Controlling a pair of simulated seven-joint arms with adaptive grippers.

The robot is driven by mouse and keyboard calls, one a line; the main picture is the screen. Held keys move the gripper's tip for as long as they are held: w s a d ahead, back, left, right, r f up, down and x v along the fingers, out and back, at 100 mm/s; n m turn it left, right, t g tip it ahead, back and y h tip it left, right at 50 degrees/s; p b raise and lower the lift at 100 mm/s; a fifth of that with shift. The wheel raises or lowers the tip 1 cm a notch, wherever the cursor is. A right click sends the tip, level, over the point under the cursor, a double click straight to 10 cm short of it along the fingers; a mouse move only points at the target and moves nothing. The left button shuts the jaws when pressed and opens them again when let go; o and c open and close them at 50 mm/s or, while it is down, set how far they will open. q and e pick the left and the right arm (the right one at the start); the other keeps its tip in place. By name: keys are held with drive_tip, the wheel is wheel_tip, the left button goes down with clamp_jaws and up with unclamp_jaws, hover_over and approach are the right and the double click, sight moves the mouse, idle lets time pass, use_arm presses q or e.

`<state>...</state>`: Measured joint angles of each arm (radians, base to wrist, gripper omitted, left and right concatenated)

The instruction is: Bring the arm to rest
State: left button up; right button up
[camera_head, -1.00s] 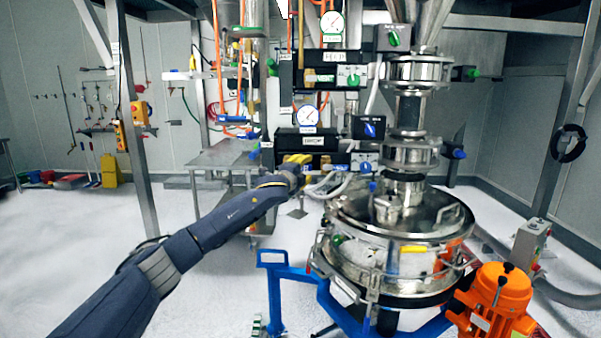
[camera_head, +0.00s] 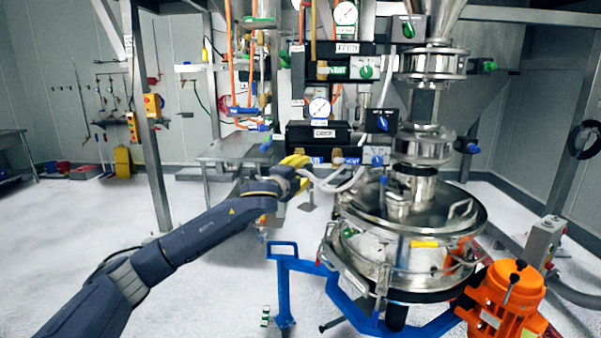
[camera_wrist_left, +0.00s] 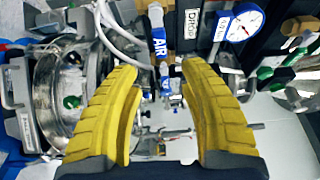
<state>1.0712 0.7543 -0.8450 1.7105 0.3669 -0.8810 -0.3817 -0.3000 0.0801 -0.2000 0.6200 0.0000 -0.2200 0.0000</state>
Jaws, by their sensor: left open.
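My left arm reaches in from the lower left in the head view. Its left gripper (camera_head: 297,171) has yellow fingers and is in front of the black valve panel, left of the round steel sifter (camera_head: 400,240). In the left wrist view the two yellow fingers (camera_wrist_left: 160,85) stand apart with nothing held between them. Beyond them are a blue "AIR" fitting (camera_wrist_left: 158,35), a white hose and a round gauge (camera_wrist_left: 245,22). The sifter (camera_wrist_left: 60,95) shows at the left of that view. My right gripper is in neither view.
The black valve panel (camera_head: 345,133) has gauges, knobs and hoses. The sifter stands on a blue frame (camera_head: 283,290) with an orange motor (camera_head: 505,300) at its right. A steel table (camera_head: 225,147) is behind my arm. The white floor at left is open.

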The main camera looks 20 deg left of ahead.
use_arm(q)
drive_tip(key=shift+s, duration=0.35)
idle(0.3)
